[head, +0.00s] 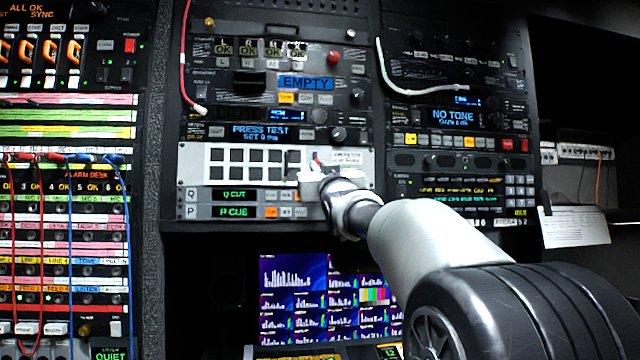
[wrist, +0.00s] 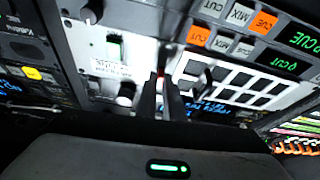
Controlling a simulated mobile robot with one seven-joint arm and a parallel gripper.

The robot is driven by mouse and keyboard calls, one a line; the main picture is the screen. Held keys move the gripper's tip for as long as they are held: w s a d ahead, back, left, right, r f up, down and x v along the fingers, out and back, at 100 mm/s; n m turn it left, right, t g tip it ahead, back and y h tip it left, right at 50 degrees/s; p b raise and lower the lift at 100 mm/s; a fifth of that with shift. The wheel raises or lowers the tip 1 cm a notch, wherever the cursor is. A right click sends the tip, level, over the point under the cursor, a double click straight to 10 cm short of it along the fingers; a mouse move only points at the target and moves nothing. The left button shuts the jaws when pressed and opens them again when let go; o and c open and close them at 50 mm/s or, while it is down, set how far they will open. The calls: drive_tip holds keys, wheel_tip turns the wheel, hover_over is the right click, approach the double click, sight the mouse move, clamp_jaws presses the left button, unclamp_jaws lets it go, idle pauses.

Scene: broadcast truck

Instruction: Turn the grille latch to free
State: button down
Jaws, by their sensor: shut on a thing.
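The grille (head: 235,181) is a white panel with rows of dark square openings in the middle rack. It also shows in the wrist view (wrist: 187,73), turned over by the camera's angle. My gripper (head: 314,170) is at the right end of the grille, reaching in from the lower right. In the wrist view its two dark fingers (wrist: 165,80) are close together, shut on a small part at the panel that I take for the grille latch. Only a bit of red (wrist: 160,71) shows at the fingertips. The fingers hide most of the latch, and I cannot tell which way it is turned.
A white label (head: 348,157) sits right of my gripper. Q CUT and P CUE strips (head: 235,195) lie just below the grille, and a PRESS TEST unit (head: 262,132) with a knob (head: 338,134) is just above. A white cable (head: 383,75) hangs at upper right.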

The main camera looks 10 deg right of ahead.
drive_tip(key=shift+f+m+h+b, duration=0.1)
drive_tip(key=shift+m+h+b, duration=0.3)
drive_tip(key=shift+m+b, duration=0.4)
drive_tip(key=c, duration=1.9)
unclamp_jaws()
drive_tip(key=shift+o, duration=0.2)
drive_tip(key=shift+s, duration=0.1)
drive_tip(key=b+v, duration=0.3)
drive_tip(key=v, duration=1.4)
drive_tip(key=shift+a, duration=0.1)
